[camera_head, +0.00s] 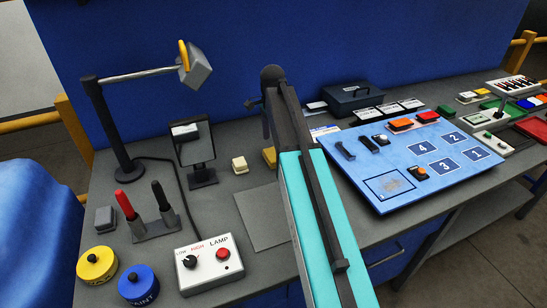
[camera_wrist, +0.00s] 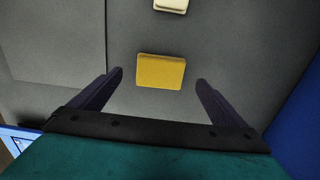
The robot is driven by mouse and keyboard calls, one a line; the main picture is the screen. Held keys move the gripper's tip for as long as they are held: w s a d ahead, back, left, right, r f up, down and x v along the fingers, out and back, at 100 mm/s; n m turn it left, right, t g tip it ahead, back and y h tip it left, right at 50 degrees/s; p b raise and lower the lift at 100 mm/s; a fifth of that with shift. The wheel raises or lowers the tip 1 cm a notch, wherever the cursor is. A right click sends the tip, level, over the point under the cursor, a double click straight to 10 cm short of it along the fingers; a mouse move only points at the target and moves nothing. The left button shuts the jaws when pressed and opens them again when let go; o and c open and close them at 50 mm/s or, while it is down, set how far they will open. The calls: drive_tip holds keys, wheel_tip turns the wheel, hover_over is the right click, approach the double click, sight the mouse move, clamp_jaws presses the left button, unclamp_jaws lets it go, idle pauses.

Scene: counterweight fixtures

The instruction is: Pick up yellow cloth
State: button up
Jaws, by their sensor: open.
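The yellow cloth (camera_wrist: 161,71) is a small, flat, folded-looking rectangle lying on the grey bench top. In the wrist view it sits ahead of and between the two fingers of my gripper (camera_wrist: 159,82), with bare bench on both sides of it. The fingers are apart and nothing is between them; neither touches the cloth. In the head view only the left part of the cloth (camera_head: 269,156) shows, beside my arm, which hides the rest.
A cream block (camera_head: 240,165) lies left of the cloth, with a mirror (camera_head: 193,143) on a stand beyond it. A grey flat plate (camera_head: 263,218) lies in front. The blue numbered board (camera_head: 405,150) is to the right, and a dark box (camera_head: 352,97) stands behind.

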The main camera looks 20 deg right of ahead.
sight(274, 154)
drive_tip(key=shift+f, duration=0.15)
drive_tip(key=shift+d+f+p, duration=0.15)
drive_tip(key=shift+f+p, duration=0.85)
drive_tip(key=shift+f, duration=1.45)
drive_tip(key=c, duration=1.1)
